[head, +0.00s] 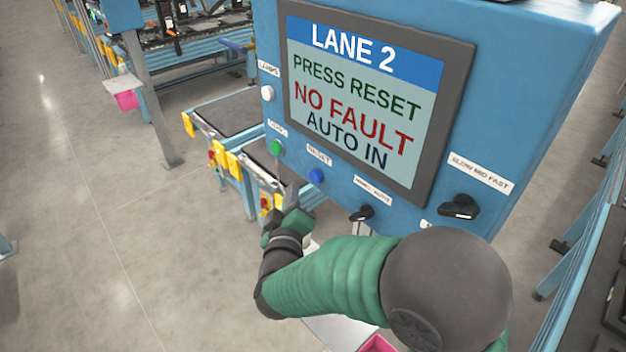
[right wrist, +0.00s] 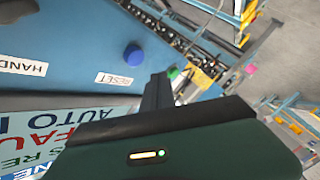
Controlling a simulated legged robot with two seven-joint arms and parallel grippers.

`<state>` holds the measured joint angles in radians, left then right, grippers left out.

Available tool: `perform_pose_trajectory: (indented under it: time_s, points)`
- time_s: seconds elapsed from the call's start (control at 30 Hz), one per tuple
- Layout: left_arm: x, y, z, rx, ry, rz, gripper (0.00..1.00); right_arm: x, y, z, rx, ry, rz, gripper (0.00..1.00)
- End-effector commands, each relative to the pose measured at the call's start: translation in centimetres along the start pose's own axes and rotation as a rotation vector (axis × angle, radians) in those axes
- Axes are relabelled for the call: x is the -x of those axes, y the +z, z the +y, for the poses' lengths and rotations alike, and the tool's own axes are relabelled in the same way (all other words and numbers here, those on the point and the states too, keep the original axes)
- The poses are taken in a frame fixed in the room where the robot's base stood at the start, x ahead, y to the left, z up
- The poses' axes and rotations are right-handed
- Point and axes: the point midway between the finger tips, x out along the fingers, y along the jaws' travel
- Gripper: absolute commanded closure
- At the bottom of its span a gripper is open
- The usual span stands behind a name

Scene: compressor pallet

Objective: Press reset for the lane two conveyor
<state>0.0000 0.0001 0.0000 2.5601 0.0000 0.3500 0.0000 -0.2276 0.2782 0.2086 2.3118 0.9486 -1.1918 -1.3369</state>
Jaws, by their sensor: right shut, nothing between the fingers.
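The blue control panel (head: 225,12) carries a screen (head: 365,95) reading LANE 2, PRESS RESET, NO FAULT, AUTO IN. The blue reset button (head: 316,176) sits below the screen, under its RESET label (head: 319,154). In the right wrist view the blue reset button (right wrist: 134,54) is beyond the fingertips, up and to the left. My right gripper (head: 291,192) is shut and empty, just below and left of the button in the head view, apart from it. It also shows in the right wrist view (right wrist: 158,85). My left gripper is not in view.
A green button (head: 277,147) is left of the reset button. A black selector (head: 361,213) and a black speed knob (head: 459,207) are to the right. A white lamps button (head: 267,93) is higher up. A conveyor (head: 235,112) stands behind; open floor is at left.

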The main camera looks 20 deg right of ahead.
Motion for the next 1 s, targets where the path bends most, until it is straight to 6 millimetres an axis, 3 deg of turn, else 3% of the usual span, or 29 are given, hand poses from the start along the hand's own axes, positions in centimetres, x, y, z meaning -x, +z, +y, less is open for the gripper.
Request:
perform_pose_trajectory:
  time_s: [0.3,1.0]
  points:
    - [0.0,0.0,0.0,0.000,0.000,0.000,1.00,-1.9,1.4,1.4,0.000,0.000,0.000,1.00]
    - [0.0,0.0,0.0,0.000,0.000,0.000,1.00,-1.9,1.4,1.4,-0.001,-0.001,0.001,1.00]
